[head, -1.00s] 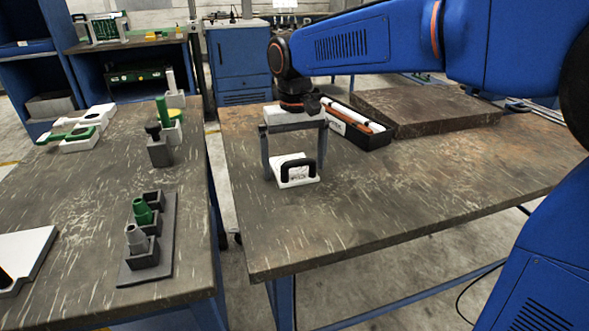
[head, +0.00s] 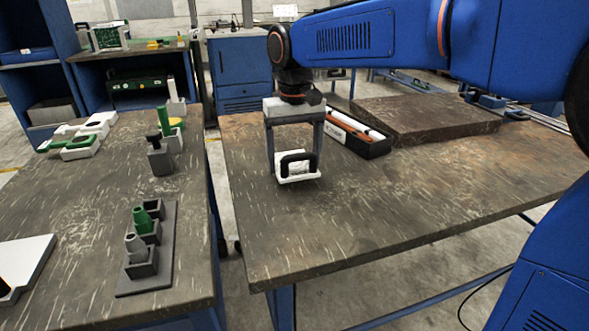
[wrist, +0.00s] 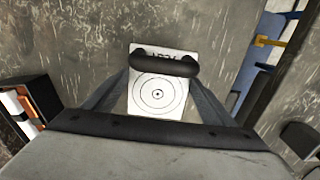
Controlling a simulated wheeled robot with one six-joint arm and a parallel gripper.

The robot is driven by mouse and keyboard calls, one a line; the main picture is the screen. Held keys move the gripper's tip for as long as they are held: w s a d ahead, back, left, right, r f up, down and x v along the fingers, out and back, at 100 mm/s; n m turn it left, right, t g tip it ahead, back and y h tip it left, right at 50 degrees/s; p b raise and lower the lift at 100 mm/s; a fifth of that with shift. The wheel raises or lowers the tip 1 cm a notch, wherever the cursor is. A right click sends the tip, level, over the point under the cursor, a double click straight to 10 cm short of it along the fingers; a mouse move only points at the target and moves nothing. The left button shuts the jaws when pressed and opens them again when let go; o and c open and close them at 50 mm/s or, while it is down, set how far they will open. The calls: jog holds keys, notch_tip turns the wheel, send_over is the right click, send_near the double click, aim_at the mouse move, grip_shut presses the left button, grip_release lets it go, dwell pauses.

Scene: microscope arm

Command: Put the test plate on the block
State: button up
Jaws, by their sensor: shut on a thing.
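The test plate (head: 298,179) is a small white plate with a black arched handle, near the left end of the right table. The wrist view shows its face (wrist: 158,99) with target rings and dark lettering partly hidden by the handle. My gripper (head: 296,165) points down over it, its grey fingers shut on the black handle (wrist: 166,65) from both ends. I cannot tell whether the plate touches the table or is slightly above it. A broad, low brown slab (head: 425,115), which looks like the block, lies at the back of the same table with its top clear.
A dark open case (head: 358,137) with white and orange items stands between my gripper and the slab. The front of the right table (head: 400,205) is clear. A second table at left holds a grey rack (head: 150,255), green and white parts and a white board (head: 22,262).

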aim_at(294, 166)
notch_tip(294, 166, up, 6)
jog(key=shift+r, duration=0.1)
dwell(0.4)
jog(key=shift+r, duration=0.15)
jog(key=shift+w, duration=0.1)
jog(key=shift+f, duration=5)
jog(key=shift+f, duration=0.15)
jog(key=o, duration=1.6)
jog(key=shift+c, duration=0.2)
